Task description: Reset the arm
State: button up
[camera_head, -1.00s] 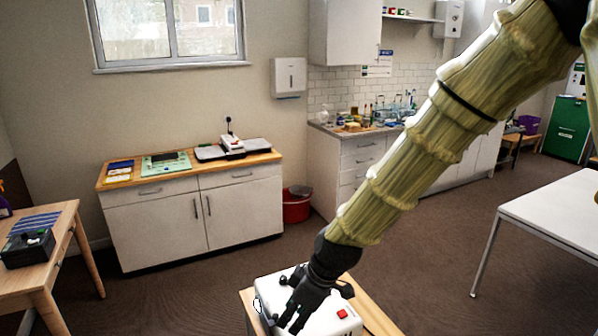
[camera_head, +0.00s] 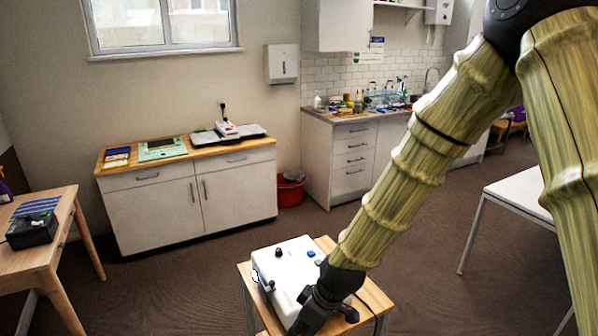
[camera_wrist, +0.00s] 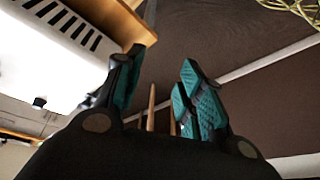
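My arm reaches down from the upper right of the head view. My gripper (camera_head: 322,312) is low in that view, at the right front edge of a white box-shaped device (camera_head: 280,268) with dark knobs and blue buttons. In the wrist view my gripper (camera_wrist: 163,82) shows two teal-padded fingers spread apart, with nothing between them. The slotted white side of the device (camera_wrist: 62,32) is beside the left finger there. I cannot tell whether the finger touches it.
The device stands on a small wooden table (camera_head: 328,244). A wooden desk (camera_head: 50,262) with a black box (camera_head: 32,231) is at left. A wood-topped cabinet (camera_head: 240,192) and red bin (camera_head: 290,190) are behind. A white table (camera_head: 506,203) is at right. Brown floor is open between them.

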jog(key=s+d+f+m+h, duration=0.1)
jog(key=s+d+f+m, duration=0.2)
jog(key=s+d+f, duration=0.5)
jog(key=s+d+f+m+h, duration=0.1)
jog(key=s+d+f+m, duration=0.25)
jog(key=f, duration=0.85)
jog(key=s+d+f+m+h, duration=0.1)
jog(key=s+d+f+m, duration=0.1)
jog(key=s+d+f, duration=0.2)
jog(key=s+d+f+m+g+b, duration=0.1)
jog(key=s+d+f+m, duration=0.2)
jog(key=s+d, duration=0.3)
jog(key=s+f, duration=0.1)
jog(key=s, duration=0.4)
jog(key=shift+s+f+h, duration=0.25)
jog(key=shift+s+h, duration=0.05)
jog(key=shift+h, duration=0.1)
